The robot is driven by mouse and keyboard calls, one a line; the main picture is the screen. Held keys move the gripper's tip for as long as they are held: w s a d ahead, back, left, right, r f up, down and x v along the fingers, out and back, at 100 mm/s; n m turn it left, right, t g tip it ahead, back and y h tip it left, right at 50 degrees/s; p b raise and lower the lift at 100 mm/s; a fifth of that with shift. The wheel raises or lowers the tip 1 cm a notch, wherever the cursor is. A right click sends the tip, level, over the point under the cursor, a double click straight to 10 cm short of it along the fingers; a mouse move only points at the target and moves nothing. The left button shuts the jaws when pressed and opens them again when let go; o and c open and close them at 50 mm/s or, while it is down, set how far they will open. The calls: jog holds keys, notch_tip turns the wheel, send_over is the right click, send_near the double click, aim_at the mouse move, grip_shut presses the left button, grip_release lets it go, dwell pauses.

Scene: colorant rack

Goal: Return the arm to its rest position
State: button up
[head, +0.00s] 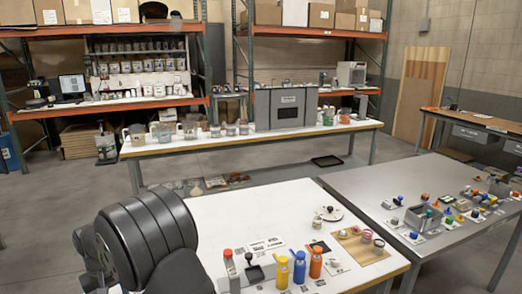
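Large dark grey rounded links of my own arm fill the lower left of the head view, in front of the left edge of the white table (215,215). The arm looks folded close to the camera. I cannot make out my gripper or its fingertips in this view, so what it may hold is hidden.
A grey table (365,185) with small coloured items adjoins. The white table's middle is clear.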

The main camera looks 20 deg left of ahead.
notch_tip(320, 180, down, 9)
jog(key=shift+r, duration=0.1)
jog(key=n, duration=0.4)
jog(key=shift+n, duration=0.3)
jog(key=n, duration=0.4)
jog(key=shift+n, duration=0.3)
jog(key=n, duration=0.4)
jog(key=shift+n, duration=0.3)
jog(key=n, duration=0.4)
jog(key=shift+n, duration=0.4)
